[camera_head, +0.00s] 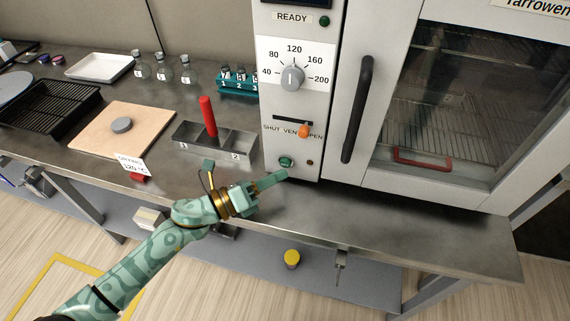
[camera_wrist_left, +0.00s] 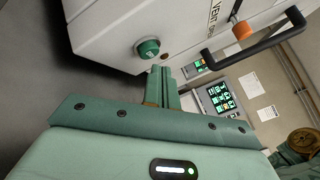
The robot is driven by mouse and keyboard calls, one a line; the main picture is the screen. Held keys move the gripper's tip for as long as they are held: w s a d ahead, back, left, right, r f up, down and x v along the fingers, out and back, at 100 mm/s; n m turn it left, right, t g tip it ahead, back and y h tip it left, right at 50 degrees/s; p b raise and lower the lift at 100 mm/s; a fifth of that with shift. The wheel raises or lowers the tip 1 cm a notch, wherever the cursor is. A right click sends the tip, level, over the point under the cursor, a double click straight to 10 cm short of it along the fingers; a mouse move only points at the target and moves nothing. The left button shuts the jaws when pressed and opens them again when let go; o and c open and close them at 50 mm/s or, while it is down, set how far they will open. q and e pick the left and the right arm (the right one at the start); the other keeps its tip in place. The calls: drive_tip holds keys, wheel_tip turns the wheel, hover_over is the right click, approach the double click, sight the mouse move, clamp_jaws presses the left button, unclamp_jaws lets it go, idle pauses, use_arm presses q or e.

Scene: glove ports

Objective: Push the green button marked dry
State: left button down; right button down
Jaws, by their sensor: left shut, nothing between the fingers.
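A round green button (camera_head: 285,162) sits low on the oven's white control panel (camera_head: 275,133); I cannot read a "dry" mark by it. It also shows in the left wrist view (camera_wrist_left: 148,48), just above and left of my fingertips. My left gripper (camera_head: 281,175) is shut and empty, its fingertips close below the button in the head view. In the left wrist view the closed fingers (camera_wrist_left: 163,76) point at the panel, and a small gap seems to separate them from the button. My right gripper is not in view.
Above the button are an orange vent slider (camera_head: 304,131) and a grey temperature dial (camera_head: 292,78). The oven door handle (camera_head: 357,110) stands out to the right. A metal tray with a red-handled object (camera_head: 208,117) is to the left. The bench front (camera_head: 400,228) is clear.

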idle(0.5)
use_arm(q)
drive_tip(key=shift+w+d, duration=0.15)
drive_tip(key=shift+w, duration=0.3)
drive_tip(key=shift+w+d+b, duration=0.1)
drive_tip(key=shift+w+b, duration=0.1)
drive_tip(key=shift+b, duration=0.15)
idle(0.4)
drive_tip(key=shift+s+a+p, duration=0.2)
drive_tip(key=shift+s+p, duration=0.1)
drive_tip(key=shift+s, duration=0.4)
drive_tip(key=shift+s+a+r, duration=0.1)
drive_tip(key=shift+s+a, duration=0.05)
drive_tip(key=shift+s, duration=0.3)
drive_tip(key=s, duration=0.1)
drive_tip(key=s+a+p, duration=0.1)
drive_tip(key=s, duration=0.2)
drive_tip(key=shift+s+a+p, duration=0.3)
drive_tip(key=shift+s+p, duration=0.05)
drive_tip(key=shift+s, duration=0.05)
